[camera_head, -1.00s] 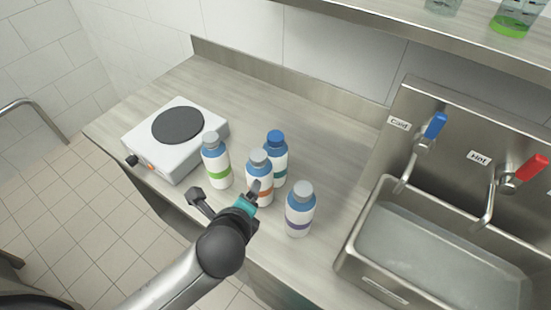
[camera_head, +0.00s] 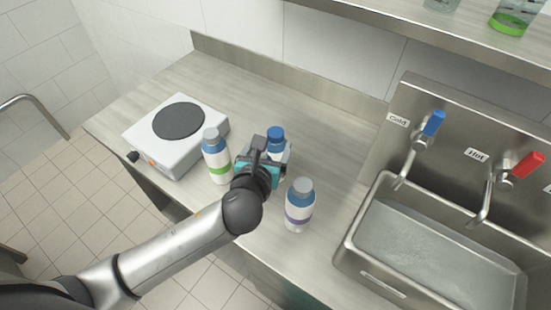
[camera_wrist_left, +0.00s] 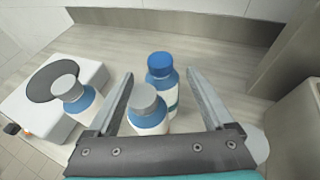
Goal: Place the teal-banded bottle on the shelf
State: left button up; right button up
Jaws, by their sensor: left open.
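The teal-banded bottle (camera_head: 276,139), with a blue cap, stands upright on the counter; my left gripper partly covers it in the head view. In the left wrist view it (camera_wrist_left: 161,74) shows between the open fingertips, behind a grey-capped bottle (camera_wrist_left: 147,112) that is also between the fingers. My left gripper (camera_head: 264,146) is open and over these bottles. I cannot tell whether it touches any. The orange-banded bottle is mostly hidden by the gripper in the head view. The shelf (camera_head: 440,32) runs along the wall at the upper right. My right gripper is not in view.
A green-banded bottle (camera_head: 216,156) stands left of the gripper, a purple-banded bottle (camera_head: 299,206) to its right. A white hotplate (camera_head: 178,138) is further left. The sink (camera_head: 440,250) with two taps is at right. Glassware with green liquid (camera_head: 514,18) stands on the shelf.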

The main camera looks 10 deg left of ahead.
aim_at(275, 133)
pick_arm(q)
jog(key=shift+b+x, duration=0.45)
jog(key=shift+x, duration=3.4)
grip_shut()
jog(key=shift+r, duration=0.1)
